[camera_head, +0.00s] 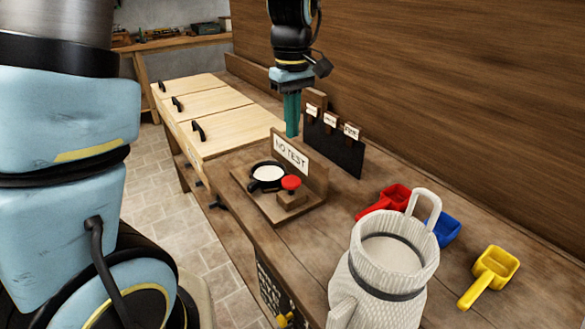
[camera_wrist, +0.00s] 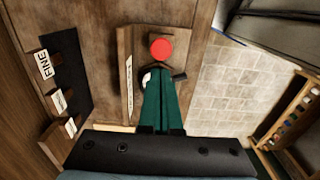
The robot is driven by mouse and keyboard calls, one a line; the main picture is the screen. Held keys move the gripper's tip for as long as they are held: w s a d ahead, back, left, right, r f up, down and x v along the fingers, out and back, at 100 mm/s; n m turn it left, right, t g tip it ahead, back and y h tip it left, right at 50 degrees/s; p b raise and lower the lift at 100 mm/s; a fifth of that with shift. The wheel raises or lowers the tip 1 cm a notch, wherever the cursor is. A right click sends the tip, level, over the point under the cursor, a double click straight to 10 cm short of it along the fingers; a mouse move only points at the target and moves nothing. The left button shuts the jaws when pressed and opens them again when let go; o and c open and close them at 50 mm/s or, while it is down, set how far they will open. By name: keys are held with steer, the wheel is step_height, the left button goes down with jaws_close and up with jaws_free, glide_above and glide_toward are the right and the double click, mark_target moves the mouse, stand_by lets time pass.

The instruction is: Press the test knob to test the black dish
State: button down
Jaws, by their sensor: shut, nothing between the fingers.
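The black dish (camera_head: 254,182) sits on a small wooden board (camera_head: 240,184) and holds something white. The red test knob (camera_head: 291,182) stands on a wooden block beside the dish. A sign reading "NO TEST" (camera_head: 291,153) stands upright behind them. My gripper (camera_head: 292,134) points down with its green fingers shut and empty, above the bench near the sign, apart from the knob. In the wrist view the red knob (camera_wrist: 162,49) shows just beyond the fingertips (camera_wrist: 160,72). The fingers hide most of the dish there; its black handle (camera_wrist: 180,75) sticks out to the right.
A white ribbed jug (camera_head: 362,262) stands at the front right. Red (camera_head: 397,195), blue (camera_head: 447,228) and yellow (camera_head: 495,262) scoops lie around it. Pale wooden lids (camera_head: 205,103) with black handles are at left.

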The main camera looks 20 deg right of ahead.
mark_target(291, 181)
step_height(291, 181, down, 12)
steer(key=shift+r+p, duration=0.25)
steer(key=shift+p, duration=0.9)
steer(key=shift+f, duration=0.1)
step_height(291, 181, down, 3)
steer(key=shift+r+b, duration=0.15)
steer(key=shift+b, duration=0.7)
steer(key=shift+s+a, duration=0.1)
steer(key=shift+a, duration=0.05)
